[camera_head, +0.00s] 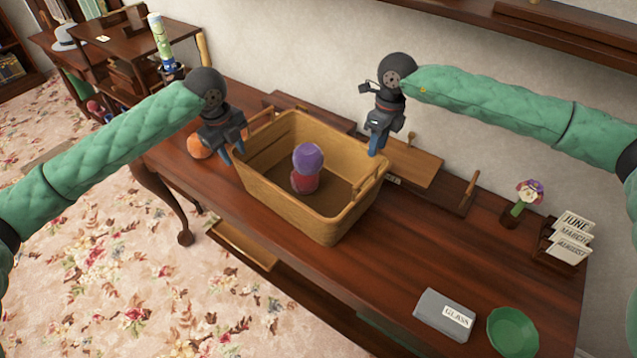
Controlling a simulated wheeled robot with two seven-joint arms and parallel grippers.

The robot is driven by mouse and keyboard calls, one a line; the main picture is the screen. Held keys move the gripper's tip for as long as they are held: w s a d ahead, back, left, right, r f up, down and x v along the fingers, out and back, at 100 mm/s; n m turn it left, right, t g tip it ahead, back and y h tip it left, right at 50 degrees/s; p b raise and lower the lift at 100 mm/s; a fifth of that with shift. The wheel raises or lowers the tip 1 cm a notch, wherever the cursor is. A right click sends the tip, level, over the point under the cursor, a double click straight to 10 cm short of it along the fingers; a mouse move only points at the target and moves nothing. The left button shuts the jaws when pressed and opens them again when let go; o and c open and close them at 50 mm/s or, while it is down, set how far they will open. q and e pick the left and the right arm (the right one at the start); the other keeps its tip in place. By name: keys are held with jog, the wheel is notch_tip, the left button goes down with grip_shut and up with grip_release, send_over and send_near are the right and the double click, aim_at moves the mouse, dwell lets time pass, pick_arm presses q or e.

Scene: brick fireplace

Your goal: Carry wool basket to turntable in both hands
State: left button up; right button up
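The tan wool basket (300,207) stands upright on the dark wooden table, with a purple ball (308,157) above a red ball (304,182) inside. Raised handles show at its left and right ends. My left gripper (232,151) is at the basket's left end, its blue fingertips parted and pointing down; I cannot tell whether they touch the rim. My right gripper (376,144) points down near the basket's back right corner; its fingers overlap, so their gap is hidden. I cannot clearly make out a turntable.
A wooden board (415,165) lies behind the basket's right end. An orange ball (199,146) is beside its left end. A grey box (443,312) labelled GLASS, a green dish (512,332), a flower vase (522,198) and month cards (570,237) stand farther right. Table space right of the basket is clear.

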aim_at(245, 183)
pick_arm(q)
jog(key=shift+s+d+r, duration=0.1)
jog(key=shift+s+d, duration=0.15)
jog(key=shift+d, duration=0.2)
jog(key=shift+a, duration=0.1)
pick_arm(e)
jog(key=shift+s+d+f, duration=0.25)
jog(key=shift+d+f, duration=0.15)
jog(key=shift+d, duration=0.25)
pick_arm(q)
jog(key=shift+a, duration=0.1)
pick_arm(e)
jog(key=shift+a, duration=0.1)
